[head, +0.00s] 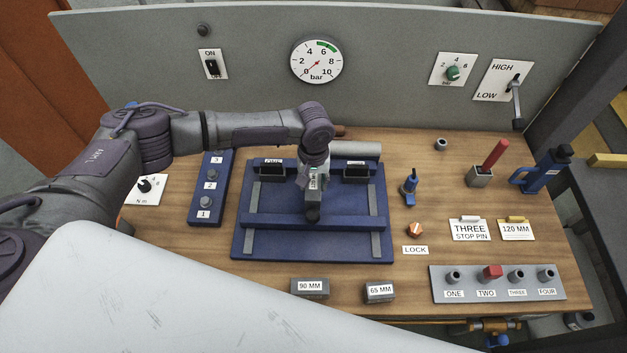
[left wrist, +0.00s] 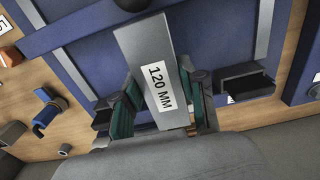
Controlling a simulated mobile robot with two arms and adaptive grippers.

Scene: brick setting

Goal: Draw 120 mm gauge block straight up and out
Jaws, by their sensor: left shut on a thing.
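The 120 mm gauge block (left wrist: 143,42) is a grey bar with a white "120 MM" label, seen in the left wrist view between my left gripper's green-padded fingers (left wrist: 158,103). The fingers are shut on its sides. In the head view my left gripper (head: 312,205) points down over the middle of the blue fixture (head: 243,245), between two black holders, and hides most of the block. I cannot tell whether the block's lower end is clear of the fixture. My right gripper is not in view.
A 90 MM block (head: 310,288) and a 65 MM block (head: 380,292) lie in front of the fixture. A blue numbered button strip (head: 207,188) is left of it. An orange LOCK knob (head: 415,230) and a blue-handled plunger (head: 409,188) are close on the right. A panel stands behind.

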